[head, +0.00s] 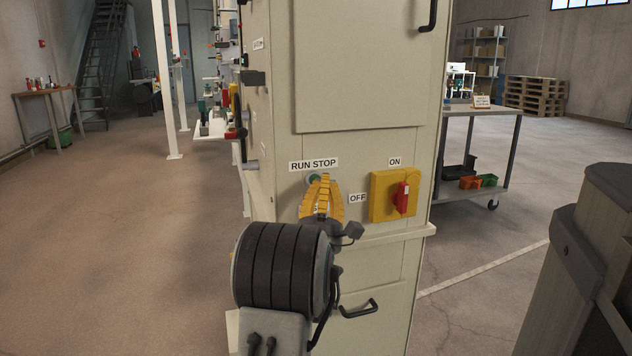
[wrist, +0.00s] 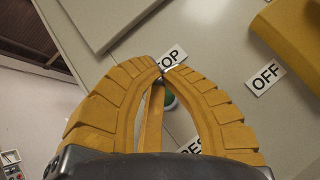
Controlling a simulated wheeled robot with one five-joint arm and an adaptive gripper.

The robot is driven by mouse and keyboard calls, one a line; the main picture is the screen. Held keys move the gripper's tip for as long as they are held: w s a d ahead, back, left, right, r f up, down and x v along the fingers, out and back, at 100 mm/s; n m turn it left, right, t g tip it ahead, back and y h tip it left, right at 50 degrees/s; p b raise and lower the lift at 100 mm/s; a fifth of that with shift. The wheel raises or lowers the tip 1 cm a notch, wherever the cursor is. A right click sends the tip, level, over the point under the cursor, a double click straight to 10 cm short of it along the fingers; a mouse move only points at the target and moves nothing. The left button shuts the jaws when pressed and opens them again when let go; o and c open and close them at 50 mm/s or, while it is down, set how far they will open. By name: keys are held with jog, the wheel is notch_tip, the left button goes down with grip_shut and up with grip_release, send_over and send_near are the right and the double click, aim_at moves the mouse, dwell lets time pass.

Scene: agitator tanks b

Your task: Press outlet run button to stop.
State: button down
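The grey cabinet front carries a RUN STOP label (head: 313,164) with a green round button (head: 314,179) just under it. My gripper (head: 324,176) has yellow ribbed fingers and is in front of the button area, partly covering it. In the wrist view my gripper (wrist: 162,72) has its fingertips together over the lower edge of the label, of which only "OP" (wrist: 170,60) shows. A bit of the green button (wrist: 170,97) shows between the fingers. Whether the fingertips touch the panel, I cannot tell. Any other button behind the fingers is hidden.
Right of my gripper is a yellow switch plate with a red handle (head: 402,197), between ON and OFF labels (head: 358,198). A ledge (head: 390,236) juts out below, with a drawer handle (head: 359,309) under it. A wheeled cart (head: 480,110) stands behind right. Floor at left is clear.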

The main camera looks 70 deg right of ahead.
jog(key=shift+w+d, duration=0.1)
dwell(0.3)
jog(key=shift+w+d, duration=0.15)
jog(key=shift+d, duration=0.1)
jog(key=shift+w+d, duration=0.25)
jog(key=shift+d, duration=0.15)
dwell(1.0)
jog(key=shift+s+a, duration=0.1)
jog(key=shift+a, duration=0.05)
dwell(0.3)
jog(key=shift+s+a, duration=0.35)
jog(key=shift+a, duration=0.25)
jog(key=shift+a, duration=0.1)
dwell(0.7)
